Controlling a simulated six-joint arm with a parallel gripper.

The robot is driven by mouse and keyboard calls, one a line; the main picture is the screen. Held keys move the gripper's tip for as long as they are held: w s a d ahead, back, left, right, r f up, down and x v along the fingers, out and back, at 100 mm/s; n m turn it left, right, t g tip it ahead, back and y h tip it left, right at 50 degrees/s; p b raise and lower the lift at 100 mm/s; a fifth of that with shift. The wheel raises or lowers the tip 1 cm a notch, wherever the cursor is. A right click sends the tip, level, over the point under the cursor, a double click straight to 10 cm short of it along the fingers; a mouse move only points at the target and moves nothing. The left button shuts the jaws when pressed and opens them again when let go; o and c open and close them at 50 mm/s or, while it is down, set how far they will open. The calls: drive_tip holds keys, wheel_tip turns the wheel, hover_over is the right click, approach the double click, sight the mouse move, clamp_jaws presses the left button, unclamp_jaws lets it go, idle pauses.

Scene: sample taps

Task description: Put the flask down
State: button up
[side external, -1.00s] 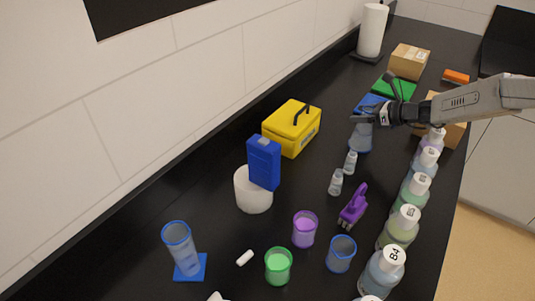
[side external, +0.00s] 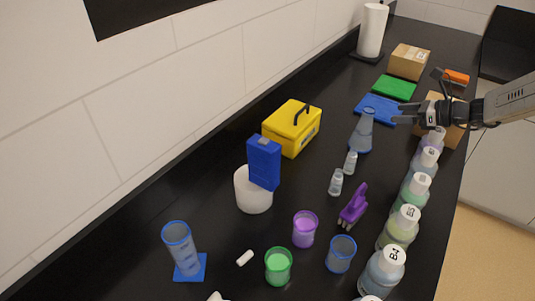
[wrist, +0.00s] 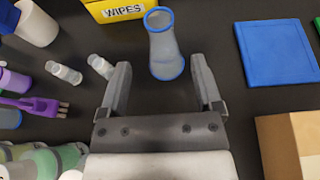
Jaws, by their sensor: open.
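The flask (side external: 361,132) is bluish and see-through with a blue rim. It stands upright on the black bench, between the yellow box and the row of bottles. In the wrist view the flask (wrist: 164,45) is beyond my fingertips, roughly between their lines and apart from them. My gripper (side external: 405,114) is open and empty, to the right of the flask in the side view.
A blue mat (side external: 383,108) and green mat (side external: 396,88) lie behind the flask. Two small vials (side external: 343,174) stand in front of it. A yellow wipes box (side external: 292,127) is to its left. Several labelled bottles (side external: 404,222) line the right edge. A cardboard box (side external: 452,133) stands behind them.

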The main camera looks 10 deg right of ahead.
drive_tip(key=shift+s+d+r, duration=0.1)
drive_tip(key=shift+s+d, duration=0.1)
drive_tip(key=shift+s, duration=0.05)
drive_tip(key=shift+r, duration=0.1)
idle(0.4)
